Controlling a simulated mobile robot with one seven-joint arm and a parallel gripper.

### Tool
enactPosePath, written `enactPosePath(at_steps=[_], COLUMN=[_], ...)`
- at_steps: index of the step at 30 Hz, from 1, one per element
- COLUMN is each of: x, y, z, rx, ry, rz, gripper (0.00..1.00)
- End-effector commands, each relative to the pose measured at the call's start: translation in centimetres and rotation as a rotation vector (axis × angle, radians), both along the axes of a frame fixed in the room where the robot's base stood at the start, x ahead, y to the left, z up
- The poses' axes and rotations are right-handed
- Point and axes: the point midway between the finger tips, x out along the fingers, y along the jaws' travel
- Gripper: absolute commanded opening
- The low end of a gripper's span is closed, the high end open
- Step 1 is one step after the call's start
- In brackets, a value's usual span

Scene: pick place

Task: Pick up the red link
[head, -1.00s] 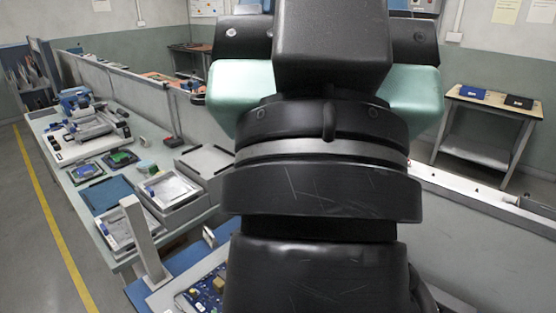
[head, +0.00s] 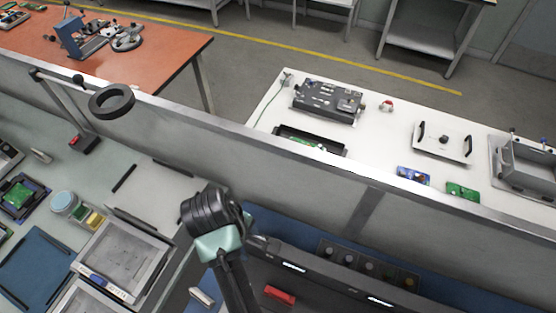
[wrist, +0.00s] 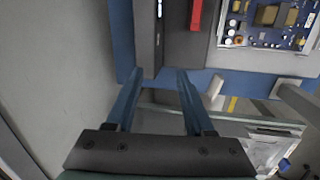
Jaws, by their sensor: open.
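The red link (wrist: 196,14) is a small red bar on a dark grey surface, at the top of the wrist view and cut off by its edge. In the head view a red bar (head: 280,295) lies on the dark surface near the bottom, right of my arm. My gripper (wrist: 160,76) is open with nothing between its blue fingers. In the wrist picture the red link lies beyond the fingertips and slightly to the right. The fingers cannot be made out clearly in the head view.
A circuit board (wrist: 268,22) lies right of the red link in the wrist view. A grey partition (head: 330,165) stands behind the work area. A dark rail (head: 330,283) runs beside the red bar. Grey trays (head: 115,255) and a blue mat (head: 38,268) lie left.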

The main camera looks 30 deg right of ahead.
Motion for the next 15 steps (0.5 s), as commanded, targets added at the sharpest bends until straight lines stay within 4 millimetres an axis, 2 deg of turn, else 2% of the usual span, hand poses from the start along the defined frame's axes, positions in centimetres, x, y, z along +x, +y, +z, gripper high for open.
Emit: enactPosePath(at_steps=[1, 3, 5, 8, 15], x=[-2.5, -4.9, -6.2, -7.2, -8.0], y=[-0.1, -0.1, -0.1, -0.2, -0.8], z=[-0.4, -1.3, -1.9, -3.1, -6.3], rx=[0.003, 0.008, 0.013, 0.017, 0.017], ry=[0.107, 0.213, 0.267, 0.302, 0.303], rz=[0.012, 0.028, 0.036, 0.042, 0.041], gripper=[0.53, 0.53, 0.53, 0.53, 0.53])
